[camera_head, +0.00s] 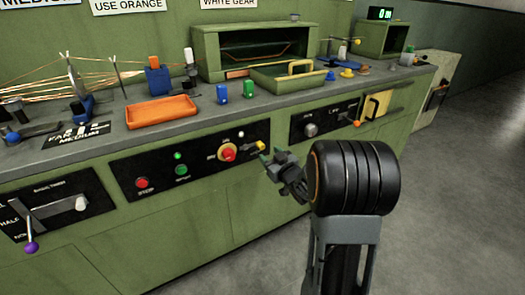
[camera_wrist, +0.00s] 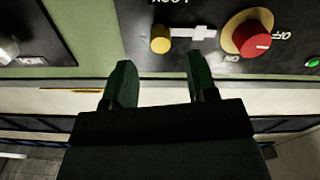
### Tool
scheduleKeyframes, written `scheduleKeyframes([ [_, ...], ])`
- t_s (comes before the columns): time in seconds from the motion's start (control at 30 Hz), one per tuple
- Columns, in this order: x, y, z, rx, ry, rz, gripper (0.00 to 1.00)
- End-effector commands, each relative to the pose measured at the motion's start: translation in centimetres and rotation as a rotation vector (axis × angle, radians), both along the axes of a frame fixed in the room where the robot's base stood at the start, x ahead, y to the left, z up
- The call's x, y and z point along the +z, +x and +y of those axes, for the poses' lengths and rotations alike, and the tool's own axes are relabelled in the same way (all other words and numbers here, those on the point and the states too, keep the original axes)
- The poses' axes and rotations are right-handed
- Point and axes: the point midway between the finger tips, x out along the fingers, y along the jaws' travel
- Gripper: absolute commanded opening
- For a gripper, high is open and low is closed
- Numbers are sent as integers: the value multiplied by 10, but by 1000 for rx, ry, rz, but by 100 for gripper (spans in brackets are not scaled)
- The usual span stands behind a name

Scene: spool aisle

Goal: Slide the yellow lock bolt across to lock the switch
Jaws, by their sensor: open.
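The yellow lock bolt (camera_head: 259,146) sits on a black control panel, right of a red switch knob (camera_head: 228,152) on a yellow base. The wrist view, which is upside down, shows the round yellow bolt head (camera_wrist: 161,39) at one end of a pale bar, with the red knob (camera_wrist: 251,38) beyond the bar's other end. My gripper (camera_head: 271,157) is open and empty in front of the panel, close to the bolt. In the wrist view the bolt head appears between and beyond the fingertips (camera_wrist: 160,66). I cannot tell whether a finger touches it.
The panel also bears a red stop button (camera_head: 142,183) and a green button (camera_head: 182,170). A second panel with a grey knob (camera_head: 311,129) is to the right. The grey worktop above holds an orange tray (camera_head: 161,111) and a green tray (camera_head: 290,76). Floor at right is clear.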

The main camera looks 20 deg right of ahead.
Motion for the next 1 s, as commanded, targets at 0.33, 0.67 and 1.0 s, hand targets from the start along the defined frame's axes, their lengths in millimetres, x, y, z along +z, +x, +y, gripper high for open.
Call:
scheduleKeyframes([
  [0.33,-1,49,6,0,0,0,53],
  [0.67,0,60,7,0,1,1,53],
  [1.0,0,60,7,-1,1,1,37],
])
